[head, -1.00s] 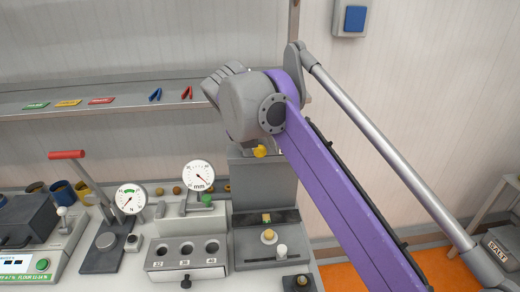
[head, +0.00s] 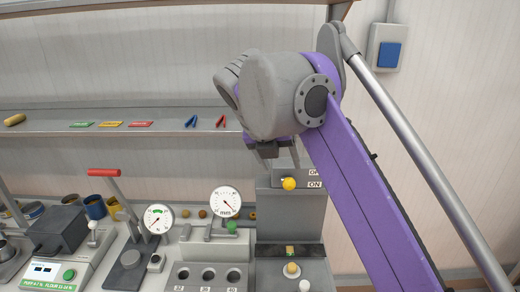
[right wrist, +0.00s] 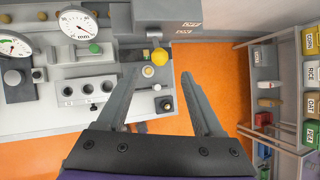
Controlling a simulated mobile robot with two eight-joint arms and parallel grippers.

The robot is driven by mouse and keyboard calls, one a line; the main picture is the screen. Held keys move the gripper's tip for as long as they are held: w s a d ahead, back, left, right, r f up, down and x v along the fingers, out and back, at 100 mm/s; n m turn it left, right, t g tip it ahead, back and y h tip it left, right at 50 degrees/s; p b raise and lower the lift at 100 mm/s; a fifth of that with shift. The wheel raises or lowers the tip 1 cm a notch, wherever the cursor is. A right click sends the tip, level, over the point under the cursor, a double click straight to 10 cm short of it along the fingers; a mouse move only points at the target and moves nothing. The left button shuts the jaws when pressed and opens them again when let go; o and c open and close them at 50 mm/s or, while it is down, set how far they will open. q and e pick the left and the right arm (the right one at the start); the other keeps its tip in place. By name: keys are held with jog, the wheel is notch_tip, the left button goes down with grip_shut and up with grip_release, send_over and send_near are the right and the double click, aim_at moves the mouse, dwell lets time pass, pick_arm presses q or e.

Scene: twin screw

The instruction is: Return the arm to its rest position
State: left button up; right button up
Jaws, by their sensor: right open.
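My right arm, purple and grey, is raised across the right half of the head view. My right gripper (head: 278,160) is mostly hidden behind its wrist, with its fingers pointing down in front of the grey machine (head: 292,215) with the OFF/ON label. In the right wrist view the two fingers of the right gripper (right wrist: 156,90) are spread wide with nothing between them. The machine's yellow knob (head: 289,184) shows just below the fingers; it also shows in the right wrist view (right wrist: 159,56). My left gripper is not in view.
The bench holds a dial gauge (head: 225,202), a second dial (head: 158,218), a red-handled press (head: 104,172) and a block with several holes (head: 207,275). A wall shelf (head: 60,127) runs behind. In the right wrist view, a rack of labelled bins (right wrist: 290,90) stands at the right, beyond orange floor (right wrist: 215,75).

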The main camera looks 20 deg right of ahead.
jog(key=s+f+m+y, duration=0.1)
jog(key=s+f+m, duration=0.5)
jog(key=f+m, duration=0.4)
jog(key=s+f+m+t+y, duration=0.1)
jog(key=s+f+m+y, duration=0.1)
jog(key=s+f+m, duration=0.4)
jog(key=s+f+m+y, duration=0.1)
jog(key=s+f+m, duration=0.5)
jog(key=f+m, duration=0.9)
notch_tip(320, 180, down, 6)
jog(key=shift+a+r+y, duration=0.15)
jog(key=shift+a+y, duration=0.05)
jog(key=shift+y, duration=0.1)
